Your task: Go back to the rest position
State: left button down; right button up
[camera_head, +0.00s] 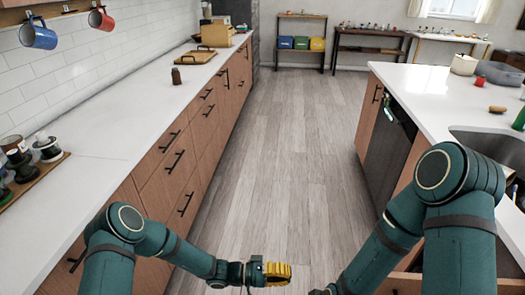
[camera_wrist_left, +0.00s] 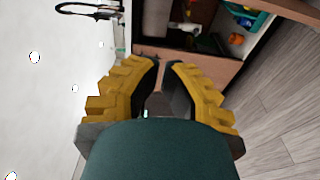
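My left gripper (camera_head: 276,273) is low over the floor in the head view, in the aisle between the two counters, with its yellow fingers near the bottom edge. My right arm comes in from the right and bends down to the bottom edge in the head view. The right gripper itself is below the picture.
The left counter (camera_head: 105,125) carries a tray of jars (camera_head: 30,172). The island (camera_head: 430,92) with its sink (camera_head: 492,145) is close on the right, beside my right arm. The wooden floor (camera_head: 285,140) between them is clear. The left wrist view shows an opened cabinet (camera_wrist_left: 205,75) holding several items.

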pick_arm(q)
jog(key=s+a+f+g+y, duration=0.5)
jog(key=s+y, duration=0.3)
jog(key=s, duration=0.3)
jog(key=s+a+r+n+t+y, duration=0.1)
jog(key=a+r+t+y, duration=0.1)
jog(key=a+t+y, duration=0.4)
jog(key=a+t, duration=0.1)
jog(key=a, duration=0.4)
jog(key=shift+a+r+n, duration=0.2)
jog(key=shift+n, duration=0.1)
